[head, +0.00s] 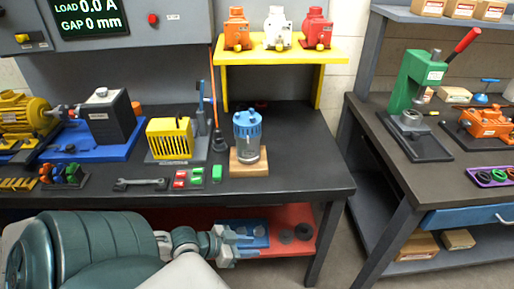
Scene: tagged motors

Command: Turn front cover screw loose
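A motor with a blue ribbed top and grey lower body (248,137) stands upright on a wooden block (249,167) near the middle of the left bench. Its cover screws are too small to make out. My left gripper (240,245) comes in from the lower left, below and in front of the bench top's front edge. It is empty, its fingers seem apart, and it is well clear of the motor. Orange (238,30), white (277,30) and red (316,30) tagged motors stand on a yellow shelf (285,52). My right gripper is not in view.
A wrench (141,184) and red and green buttons (197,177) lie on the bench (310,185) left of the block. A yellow caged unit (170,140) stands behind them. A green press (414,85) and an orange device (486,122) stand on the right bench.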

